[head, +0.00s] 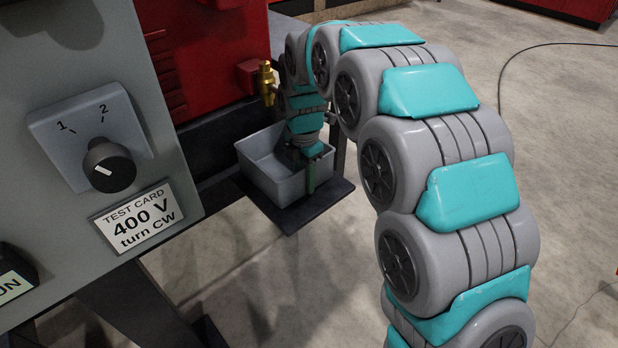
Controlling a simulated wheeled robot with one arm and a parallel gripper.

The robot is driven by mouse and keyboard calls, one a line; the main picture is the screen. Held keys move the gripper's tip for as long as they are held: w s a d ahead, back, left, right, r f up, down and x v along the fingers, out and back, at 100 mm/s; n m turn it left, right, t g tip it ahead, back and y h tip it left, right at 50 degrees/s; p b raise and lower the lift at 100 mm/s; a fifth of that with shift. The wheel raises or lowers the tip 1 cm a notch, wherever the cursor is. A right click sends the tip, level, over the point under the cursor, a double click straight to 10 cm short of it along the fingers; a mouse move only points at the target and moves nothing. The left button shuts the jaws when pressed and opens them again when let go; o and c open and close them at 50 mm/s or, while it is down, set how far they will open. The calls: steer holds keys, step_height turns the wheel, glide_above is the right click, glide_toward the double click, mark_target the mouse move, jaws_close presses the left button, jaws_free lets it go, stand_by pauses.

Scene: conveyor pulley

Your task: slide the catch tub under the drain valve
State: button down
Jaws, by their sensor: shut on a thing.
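The grey catch tub (262,172) sits upright on a dark plate. The brass drain valve (267,84) sticks out from a red housing, above the tub's far side in the picture. From this angle I cannot tell whether the valve's outlet is right over the tub's opening. The other finger is hidden or too dark to make out. My arm hides the tub's far right side.
The dark plate (290,219) juts out from the machine's frame. A grey panel (70,230) with a knob (108,165) and a 400 V test card (139,218) stands close at left. Bare floor lies to the right, with a thin cable (530,48).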

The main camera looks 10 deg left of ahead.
steer(key=c, duration=0.8)
jaws_free()
steer(key=shift+w+a, duration=0.2)
steer(key=shift+a, duration=0.3)
steer(key=shift+c, duration=0.2)
steer(key=shift+o, duration=0.8)
steer(key=shift+a, duration=0.15)
steer(key=o, duration=0.4)
steer(key=shift+c, duration=0.2)
steer(key=shift+d, duration=0.2)
steer(key=shift+s+r, duration=0.1)
steer(key=shift+r, duration=0.1)
step_height(320, 180, up, 7)
steer(key=shift+r+p, duration=0.15)
steer(key=shift+p, duration=0.3)
